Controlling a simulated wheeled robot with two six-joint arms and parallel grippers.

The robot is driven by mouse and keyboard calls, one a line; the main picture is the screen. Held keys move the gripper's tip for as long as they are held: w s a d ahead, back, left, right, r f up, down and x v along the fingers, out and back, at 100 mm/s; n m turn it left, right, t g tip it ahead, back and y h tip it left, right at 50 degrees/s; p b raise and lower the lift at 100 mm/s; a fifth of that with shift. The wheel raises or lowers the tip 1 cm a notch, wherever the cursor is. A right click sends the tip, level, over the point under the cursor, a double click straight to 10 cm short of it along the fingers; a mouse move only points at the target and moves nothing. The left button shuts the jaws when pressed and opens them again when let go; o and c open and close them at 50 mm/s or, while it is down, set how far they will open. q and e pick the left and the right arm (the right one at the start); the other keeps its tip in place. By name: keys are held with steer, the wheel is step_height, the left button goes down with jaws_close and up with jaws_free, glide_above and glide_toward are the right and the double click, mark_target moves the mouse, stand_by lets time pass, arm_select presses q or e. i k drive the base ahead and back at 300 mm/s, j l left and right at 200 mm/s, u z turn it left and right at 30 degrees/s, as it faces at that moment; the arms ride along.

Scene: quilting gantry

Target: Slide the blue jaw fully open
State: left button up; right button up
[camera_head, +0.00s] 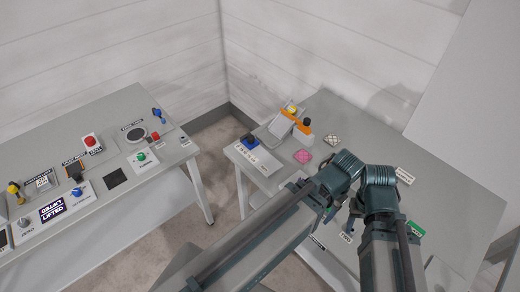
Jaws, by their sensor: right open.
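The blue jaw (250,139) appears as a small blue block at the back end of a pale marked plate (259,158), at the left side of the right-hand table. How far it is open is too small to tell. My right gripper (352,217) hangs low over the middle of that table, well to the right of the blue jaw. It is open, small in view and partly hidden by my arms. My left gripper (329,211) is mostly hidden behind my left forearm; its fingers cannot be made out. Neither gripper touches the blue jaw.
An orange-and-white device (283,122) stands behind the blue jaw, with a pink pad (303,157) and a checked pad (332,140) to its right. A left-hand table (120,205) holds several knobs and buttons. A floor gap separates the tables.

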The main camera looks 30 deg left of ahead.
mark_target(251, 142)
steer(key=j, duration=1.4)
